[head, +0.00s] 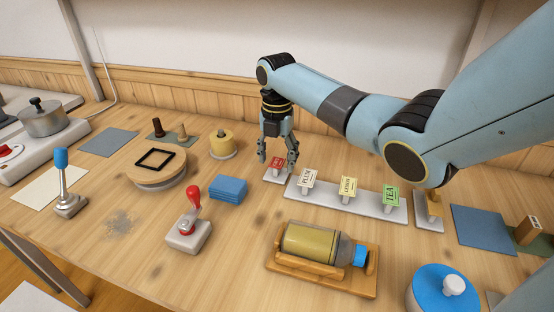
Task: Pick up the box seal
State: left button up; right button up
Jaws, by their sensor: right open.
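My right gripper (277,165) is open and points down from the blue arm. Its fingertips are just above and around a small red tag (277,163) on a small white base (272,179). The tag's writing is too small to read, and contact cannot be told. No thing is clearly marked as the box seal. A black square frame (154,160) lies flat on a round wooden stand (160,181) at the left. A red-handled piece (192,197) stands upright on a grey block (185,237). My left gripper is not in view.
Right of the gripper, a white rack (329,205) bears plum (308,177), lemon (348,188) and tea (391,195) tags. A jar (310,243) lies in a wooden cradle (315,280) in front.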

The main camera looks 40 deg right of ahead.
aim_at(278, 162)
jog(key=c, duration=0.8)
jog(key=shift+c, duration=0.2)
jog(key=shift+r, duration=0.1)
jog(key=shift+r, duration=0.25)
notch_tip(278, 162, up, 4)
jog(key=shift+d+r, duration=0.1)
jog(key=s+d+r, duration=0.4)
jog(key=s+r, duration=0.2)
jog(key=s, duration=0.4)
jog(key=shift+s+d+r+p, duration=0.3)
jog(key=shift+d+p, duration=0.05)
jog(key=shift+p, duration=0.1)
